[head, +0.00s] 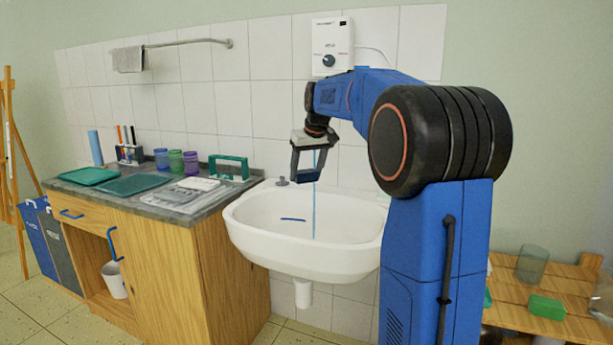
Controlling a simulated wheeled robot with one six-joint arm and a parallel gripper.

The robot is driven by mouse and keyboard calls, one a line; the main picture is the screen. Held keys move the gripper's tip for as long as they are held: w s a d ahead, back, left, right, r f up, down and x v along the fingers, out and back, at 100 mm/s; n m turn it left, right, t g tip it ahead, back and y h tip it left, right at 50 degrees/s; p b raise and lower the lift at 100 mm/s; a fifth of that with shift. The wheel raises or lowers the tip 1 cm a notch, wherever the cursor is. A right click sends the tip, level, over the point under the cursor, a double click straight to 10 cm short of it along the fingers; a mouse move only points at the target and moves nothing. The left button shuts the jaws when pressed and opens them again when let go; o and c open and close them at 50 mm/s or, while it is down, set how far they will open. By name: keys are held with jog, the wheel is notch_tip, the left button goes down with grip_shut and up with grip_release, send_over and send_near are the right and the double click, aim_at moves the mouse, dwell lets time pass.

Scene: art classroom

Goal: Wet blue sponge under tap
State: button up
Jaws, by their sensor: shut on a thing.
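My gripper (308,166) is above the white sink (250,237), pointing down. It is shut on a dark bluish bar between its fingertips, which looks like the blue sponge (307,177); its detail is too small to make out. A thin blue stream of water (314,212) runs down at the gripper and on into the basin. Whether it strikes the sponge or passes behind it, I cannot tell. The tap's spout is not clearly seen; a grey knob (282,181) shows on the sink's back rim. A short dark blue streak (293,219) shows inside the basin.
A white heater box (332,46) hangs on the tiles above. Left of the sink, a wooden cabinet (150,262) bears green trays (133,185), cups, a green rack (229,167) and a grey draining tray (183,197). A slatted shelf (510,313) at right holds a green sponge (547,307).

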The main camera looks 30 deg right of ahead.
aim_at(301, 176)
jog(key=shift+s+a, duration=2.25)
jog(key=shift+s, duration=0.05)
jog(key=s+a+r, duration=0.3)
jog(key=r, duration=0.1)
jog(key=shift+s+a, duration=0.25)
jog(key=shift+s, duration=0.05)
dwell(0.4)
dwell(0.6)
